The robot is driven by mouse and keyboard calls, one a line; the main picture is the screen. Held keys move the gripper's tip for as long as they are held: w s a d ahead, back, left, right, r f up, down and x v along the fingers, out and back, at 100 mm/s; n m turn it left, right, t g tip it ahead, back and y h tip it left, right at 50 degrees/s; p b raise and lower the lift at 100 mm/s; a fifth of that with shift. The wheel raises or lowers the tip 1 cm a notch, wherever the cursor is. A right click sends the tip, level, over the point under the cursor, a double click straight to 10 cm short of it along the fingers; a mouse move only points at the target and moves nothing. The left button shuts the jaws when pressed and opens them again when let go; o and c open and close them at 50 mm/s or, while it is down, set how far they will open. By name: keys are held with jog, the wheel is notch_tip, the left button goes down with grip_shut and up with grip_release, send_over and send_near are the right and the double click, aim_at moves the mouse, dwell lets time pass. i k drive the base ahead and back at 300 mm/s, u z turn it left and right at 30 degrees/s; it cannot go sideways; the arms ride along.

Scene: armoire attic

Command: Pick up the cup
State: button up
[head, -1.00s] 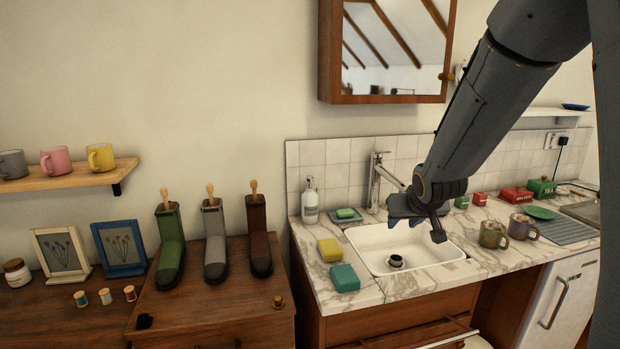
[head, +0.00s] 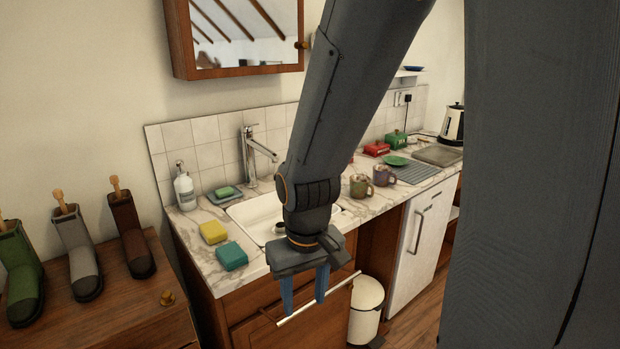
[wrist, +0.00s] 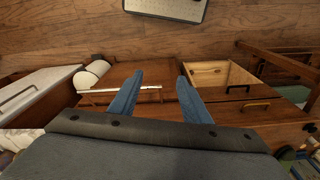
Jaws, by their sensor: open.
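Two mugs stand side by side on the marble counter in the head view: a purple-green mug (head: 359,187) and a brownish mug (head: 382,176) just right of it. Both look upright. I cannot tell which one is the cup meant. My gripper (head: 304,292) hangs in front of the sink cabinet, left of and nearer than both mugs, with its blue fingers pointing down. In the wrist view the gripper (wrist: 160,78) is open, with nothing between its fingers. No mug is clear in the wrist view.
A yellow sponge (head: 213,232) and a teal sponge (head: 231,256) lie at the counter's front left. A sink (head: 250,212) is partly behind my arm. A white bin (head: 366,305) stands below. An open drawer (wrist: 222,75) shows in the wrist view.

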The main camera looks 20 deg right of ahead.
aim_at(362, 189)
jog(key=u, duration=2.55)
jog(key=k, duration=1.5)
jog(key=z, duration=1.6)
jog(key=i, duration=0.5)
jog(key=z, duration=0.05)
